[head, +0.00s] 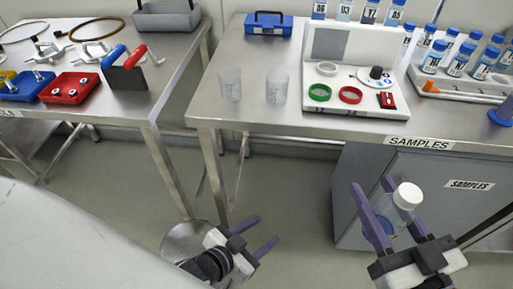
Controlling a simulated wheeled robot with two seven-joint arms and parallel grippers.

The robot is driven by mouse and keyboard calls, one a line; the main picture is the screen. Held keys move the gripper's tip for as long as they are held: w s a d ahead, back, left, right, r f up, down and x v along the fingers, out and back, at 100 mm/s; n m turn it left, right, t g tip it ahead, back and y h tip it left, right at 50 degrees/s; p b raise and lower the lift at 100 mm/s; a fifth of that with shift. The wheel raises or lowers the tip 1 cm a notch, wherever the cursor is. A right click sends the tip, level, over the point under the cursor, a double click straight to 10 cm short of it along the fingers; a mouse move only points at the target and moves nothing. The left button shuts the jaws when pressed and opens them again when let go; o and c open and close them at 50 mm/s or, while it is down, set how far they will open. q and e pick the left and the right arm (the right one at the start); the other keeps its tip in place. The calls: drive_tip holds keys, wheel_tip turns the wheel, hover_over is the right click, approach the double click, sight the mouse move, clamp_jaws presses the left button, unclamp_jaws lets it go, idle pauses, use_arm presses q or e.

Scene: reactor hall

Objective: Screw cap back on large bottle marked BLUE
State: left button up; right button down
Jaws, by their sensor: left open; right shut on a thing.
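My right gripper (371,185) is shut on a clear bottle (394,210) in front of the grey cabinet, below the table edge. The bottle is tilted, with its upper end toward the right. A white cap (408,195) shows at that end; I cannot tell whether it is screwed tight. Some blue shows on the bottle's side, but no word is readable. My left gripper (266,229) is open and empty, low over the floor to the left of the bottle, with its purple fingers apart.
The samples table (240,107) holds two clear beakers (277,89), a white device (326,116), a blue toolbox (268,24) and racked tubes (462,58). A grey cabinet (440,200) stands below. A left table (115,105) holds tools. A round metal stool or bin (180,241) is beside my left gripper.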

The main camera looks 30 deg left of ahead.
use_arm(q)
drive_tip(key=s+a+f+n+g, duration=0.2)
drive_tip(key=s+f, duration=0.2)
drive_tip(key=s, duration=0.3)
drive_tip(key=shift+s+a+f+g+y, duration=0.2)
drive_tip(key=shift+f+g+y, duration=0.1)
drive_tip(key=shift+y, duration=0.1)
use_arm(e)
drive_tip(key=shift+w, duration=0.1)
